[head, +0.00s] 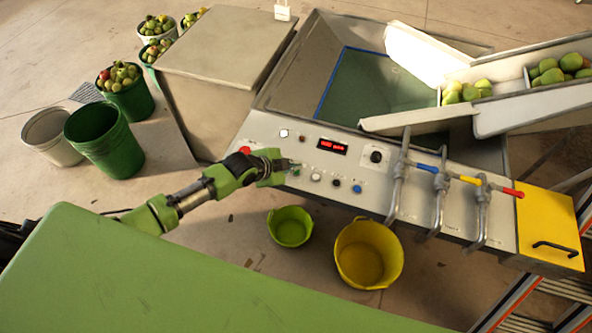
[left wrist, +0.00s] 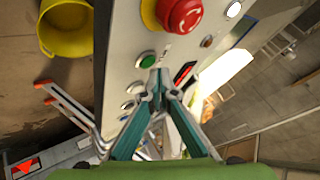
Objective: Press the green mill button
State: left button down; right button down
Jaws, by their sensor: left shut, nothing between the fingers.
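The control panel (head: 268,127) runs along the front of the grey machine, with a row of round buttons. The green mill button (head: 296,172) is at the left part of that row, just beside my left gripper's tips. My left gripper (head: 291,164) is shut and empty, reaching in over the panel from the left. In the left wrist view the green button (left wrist: 146,60) shows just beyond and slightly left of the closed fingertips (left wrist: 157,76). I cannot tell whether the tips touch the panel. My right gripper is not in view.
A red emergency stop (head: 245,150) sits left of the green button, and a red display (head: 332,146) above. Pipes with coloured handles (head: 437,195) stand out at the right. Green (head: 290,227) and yellow (head: 368,252) tubs stand on the floor below.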

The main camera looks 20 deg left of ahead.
aim_at(295, 173)
pick_arm(q)
jog(key=shift+f, duration=0.25)
jog(key=shift+f+b, duration=0.4)
jog(key=shift+f, duration=0.05)
dwell(0.7)
jog(key=shift+r, duration=0.15)
jog(key=shift+r+p, duration=0.7)
jog(key=shift+p, duration=0.05)
notch_tip(295, 173, up, 5)
jog(key=p, duration=0.4)
jog(key=shift+p, duration=0.35)
dwell(0.4)
